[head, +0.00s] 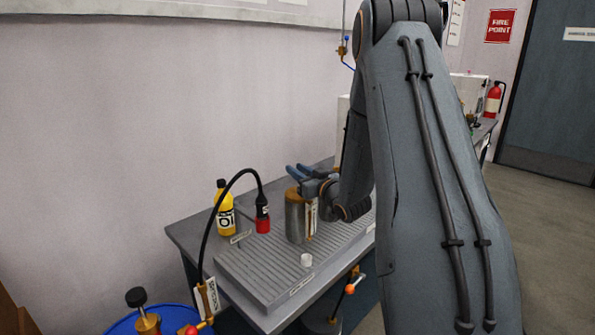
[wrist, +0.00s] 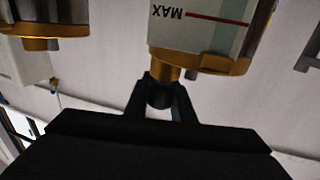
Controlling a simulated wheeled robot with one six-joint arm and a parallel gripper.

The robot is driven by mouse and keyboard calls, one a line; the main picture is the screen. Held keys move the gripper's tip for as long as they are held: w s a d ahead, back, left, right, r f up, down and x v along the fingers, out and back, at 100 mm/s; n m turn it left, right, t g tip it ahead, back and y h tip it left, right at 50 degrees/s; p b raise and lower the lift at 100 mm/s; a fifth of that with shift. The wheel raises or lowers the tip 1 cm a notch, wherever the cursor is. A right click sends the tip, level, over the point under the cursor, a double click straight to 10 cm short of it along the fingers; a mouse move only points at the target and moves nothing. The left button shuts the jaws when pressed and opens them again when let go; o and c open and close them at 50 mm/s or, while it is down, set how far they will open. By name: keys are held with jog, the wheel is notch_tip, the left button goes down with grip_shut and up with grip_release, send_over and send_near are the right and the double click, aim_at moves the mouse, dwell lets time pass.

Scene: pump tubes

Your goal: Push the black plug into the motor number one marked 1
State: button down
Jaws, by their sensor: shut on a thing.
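My gripper (head: 301,174) is at the top of a metal cylinder (head: 296,218) with brass-coloured trim and a white label, standing on the ridged bench top. In the wrist view, my dark fingers (wrist: 160,98) are shut on a small black plug (wrist: 159,96). The plug is against or just at the brass neck (wrist: 165,72) of a cylinder (wrist: 204,30) whose label reads MAX upside down, with a red line. I cannot tell whether the plug is inside the neck. No number 1 is readable, so I cannot tell which motor this is.
A yellow bottle (head: 225,210) stands to the left. A curved black hose (head: 213,221) ends in a black and red fitting (head: 263,222). A small white cap (head: 306,260) lies on the ridged tray (head: 262,290). A second brass-trimmed cylinder (wrist: 42,28) is at left in the wrist view.

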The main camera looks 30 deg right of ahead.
jog(key=shift+f, duration=0.4)
jog(key=c, duration=1.4)
grip_release()
jog(key=shift+c, duration=0.2)
jog(key=s, duration=0.2)
jog(key=s+b, duration=0.1)
jog(key=s, duration=0.2)
jog(key=s+d+b, duration=0.1)
jog(key=s, duration=0.1)
jog(key=shift+s, duration=0.4)
